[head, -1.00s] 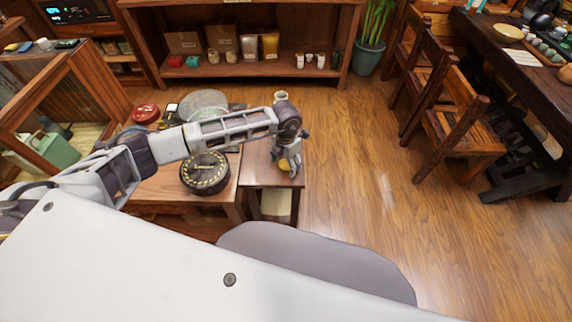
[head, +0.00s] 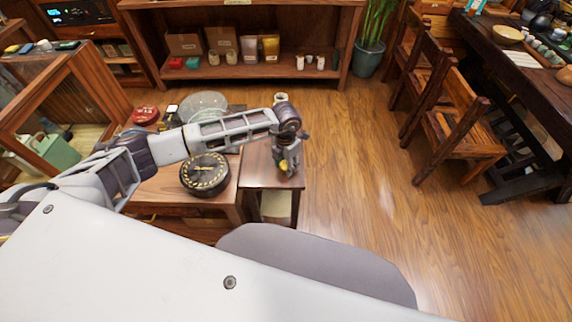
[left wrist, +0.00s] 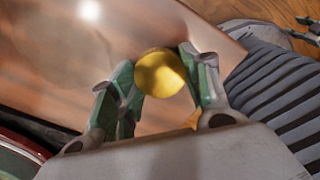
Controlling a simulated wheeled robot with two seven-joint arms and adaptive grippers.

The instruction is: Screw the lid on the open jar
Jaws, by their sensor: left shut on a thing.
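My left gripper (head: 288,168) is over the small side table (head: 270,181), fingers pointing down. It is shut on a round yellow lid (left wrist: 160,73), held between the two green-padded fingers in the left wrist view. The lid shows in the head view as a small yellow patch (head: 284,165). A pale jar (head: 281,98) with an open-looking top stands behind my left wrist joint, its lower part hidden by the arm. I cannot tell whether anything is under the lid. A grey, finger-like piece at the left wrist view's top right looks like part of my right gripper (left wrist: 314,26).
A red round tin (head: 145,115) and a glass lid-like disc (head: 203,104) lie farther back. Shelves (head: 240,75) stand behind; open floor lies to the right.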

